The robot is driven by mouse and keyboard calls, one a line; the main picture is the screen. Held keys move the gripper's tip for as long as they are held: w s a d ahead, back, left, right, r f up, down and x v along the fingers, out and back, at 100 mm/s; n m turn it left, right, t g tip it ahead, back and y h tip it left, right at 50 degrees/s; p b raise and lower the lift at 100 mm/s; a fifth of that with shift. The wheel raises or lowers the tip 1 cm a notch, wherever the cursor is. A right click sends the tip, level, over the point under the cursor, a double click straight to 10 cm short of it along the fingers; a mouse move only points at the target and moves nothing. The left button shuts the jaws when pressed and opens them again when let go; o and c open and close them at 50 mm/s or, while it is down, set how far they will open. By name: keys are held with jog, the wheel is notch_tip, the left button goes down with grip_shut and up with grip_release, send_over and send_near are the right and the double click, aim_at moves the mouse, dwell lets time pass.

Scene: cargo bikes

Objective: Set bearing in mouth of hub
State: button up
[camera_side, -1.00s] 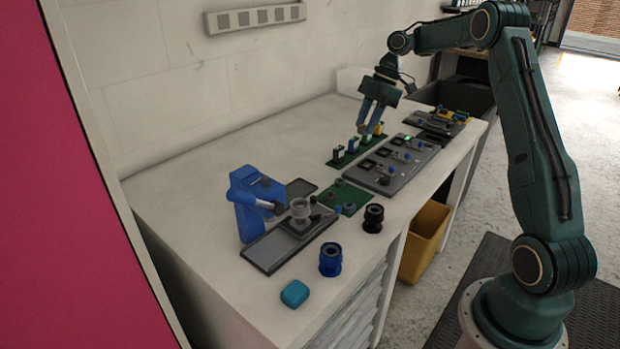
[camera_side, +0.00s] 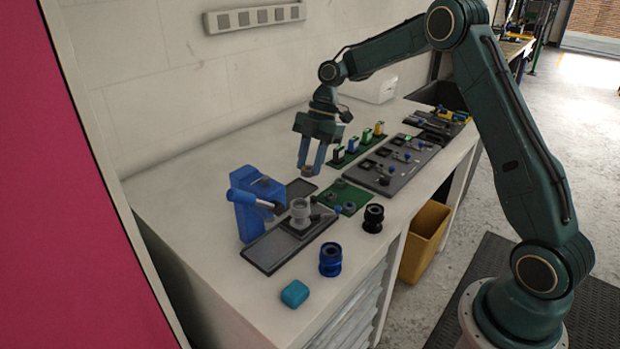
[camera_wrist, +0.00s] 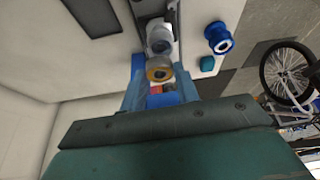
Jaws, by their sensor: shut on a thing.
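My gripper (camera_side: 310,165), with blue fingers, is shut on a small ring-shaped bearing (camera_side: 307,171). In the wrist view the bearing (camera_wrist: 158,74) shows a tan and grey face between the fingertips. The bearing is held in the air, clear of the bench. A silver-grey hub (camera_side: 300,215) stands upright in a fixture under the blue press, below and slightly left of my gripper in the side view. In the wrist view the hub (camera_wrist: 158,38) shows just beyond the bearing, and the two are apart. The hub's mouth is not clearly seen.
The blue press (camera_side: 248,215) with its dark arm stands beside the hub. A blue hub (camera_side: 330,260), a black hub (camera_side: 373,218) and a teal box (camera_side: 295,293) stand near the front edge. A green mat (camera_side: 342,198) holds small rings. A grey tool board (camera_side: 395,168) lies right.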

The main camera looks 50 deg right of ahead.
aim_at(304, 175)
jog(key=shift+s+a+f+n, duration=0.1)
jog(key=shift+a+f+n, duration=0.1)
jog(key=shift+a, duration=0.4)
jog(key=shift+a+f+n, duration=0.15)
jog(key=shift+a+n, duration=0.05)
jog(key=shift+a, duration=0.4)
jog(key=shift+s+a+f+n, duration=0.1)
jog(key=shift+a+f+n, duration=0.1)
jog(key=shift+a, duration=0.4)
jog(key=shift+f, duration=0.1)
jog(key=shift+f, duration=1.95)
jog(key=shift+f, duration=0.9)
jog(key=o, duration=1.1)
jog(key=shift+c, duration=0.2)
jog(key=shift+r, duration=0.15)
jog(key=v, duration=1.3)
jog(key=shift+w+r, duration=0.2)
jog(key=shift+w, duration=0.1)
jog(key=shift+r, duration=0.15)
